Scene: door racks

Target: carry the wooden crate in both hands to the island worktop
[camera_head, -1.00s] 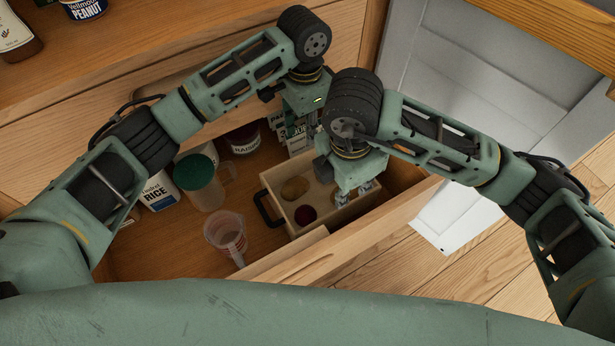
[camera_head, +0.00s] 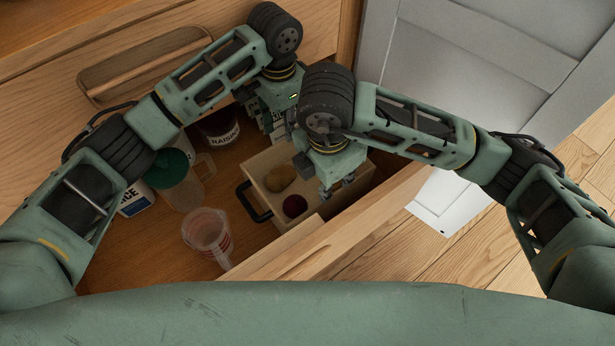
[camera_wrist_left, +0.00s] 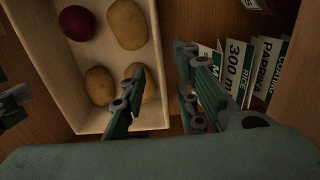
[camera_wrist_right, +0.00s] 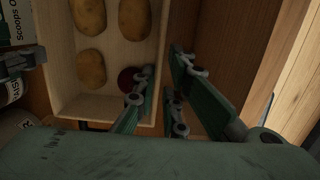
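The pale wooden crate (camera_head: 262,170) sits inside an open drawer, with a black handle (camera_head: 250,202) on its left end. It holds several potatoes (camera_head: 280,178) and a dark red round vegetable (camera_head: 295,206). My left gripper (camera_head: 292,134) is at the crate's far side. In the left wrist view its open fingers (camera_wrist_left: 160,62) straddle the crate's wall (camera_wrist_left: 156,40), one inside and one outside. My right gripper (camera_head: 338,186) is over the near right part. In the right wrist view its open fingers (camera_wrist_right: 164,62) likewise straddle a wall (camera_wrist_right: 162,40). The island worktop is not in view.
The drawer also holds a clear measuring cup (camera_head: 206,235), a green-lidded jug (camera_head: 172,175), a rice package (camera_head: 135,198), a raisins container (camera_head: 218,130) and cartons (camera_wrist_left: 238,70). The drawer's front wall (camera_head: 340,235) is close to the crate. Wooden floor (camera_head: 460,260) lies clear at right.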

